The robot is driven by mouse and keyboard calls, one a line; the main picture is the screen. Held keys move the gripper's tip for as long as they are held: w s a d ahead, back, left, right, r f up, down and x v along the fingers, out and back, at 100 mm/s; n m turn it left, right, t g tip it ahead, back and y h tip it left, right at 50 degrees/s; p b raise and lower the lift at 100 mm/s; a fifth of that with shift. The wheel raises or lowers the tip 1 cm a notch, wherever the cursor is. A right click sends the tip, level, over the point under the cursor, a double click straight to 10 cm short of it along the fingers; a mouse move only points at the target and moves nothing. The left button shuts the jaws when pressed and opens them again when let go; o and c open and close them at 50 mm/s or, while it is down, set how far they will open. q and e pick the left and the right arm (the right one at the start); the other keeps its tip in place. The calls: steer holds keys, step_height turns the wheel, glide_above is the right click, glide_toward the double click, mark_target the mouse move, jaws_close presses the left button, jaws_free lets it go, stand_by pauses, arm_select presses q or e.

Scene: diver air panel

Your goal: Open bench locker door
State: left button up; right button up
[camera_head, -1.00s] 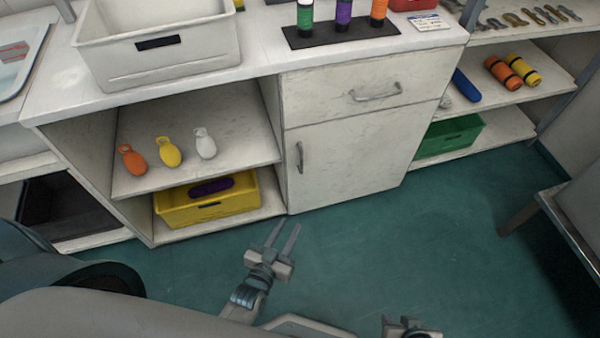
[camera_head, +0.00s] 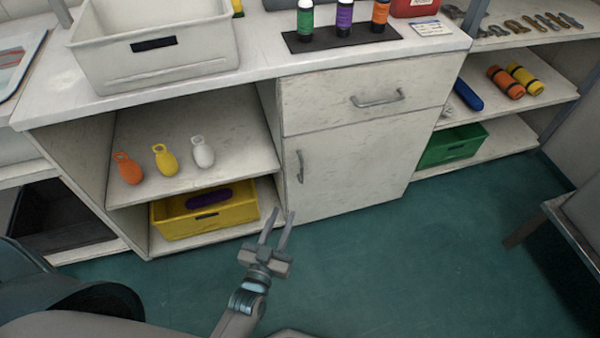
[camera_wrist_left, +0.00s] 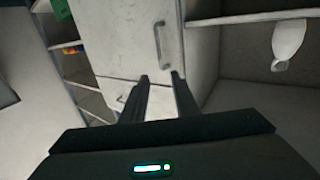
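The white locker door (camera_head: 350,172) sits below a drawer (camera_head: 362,97) in the bench and is shut. Its upright handle (camera_head: 300,167) is near the door's left edge. My left gripper (camera_head: 277,218) is open and empty, below and to the left of that handle and apart from it. In the left wrist view the door (camera_wrist_left: 135,40) and its handle (camera_wrist_left: 163,40) show beyond my left gripper's two parted fingers (camera_wrist_left: 160,80). My right gripper is not in the head view now.
A yellow crate (camera_head: 245,214) stands on the low shelf left of the door, near my left gripper. Orange, yellow and white weights sit on the shelf above it. A green bin (camera_head: 450,157) is to the right. The teal floor (camera_head: 400,270) before the door is clear.

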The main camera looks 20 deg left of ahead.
mark_target(301, 169)
arm_select(q)
steer(key=w+b, duration=0.1)
steer(key=w, duration=1.4)
steer(key=shift+w, duration=0.8)
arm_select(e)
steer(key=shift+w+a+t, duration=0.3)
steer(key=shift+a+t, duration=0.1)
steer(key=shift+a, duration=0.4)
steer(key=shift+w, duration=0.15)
arm_select(q)
jaws_close()
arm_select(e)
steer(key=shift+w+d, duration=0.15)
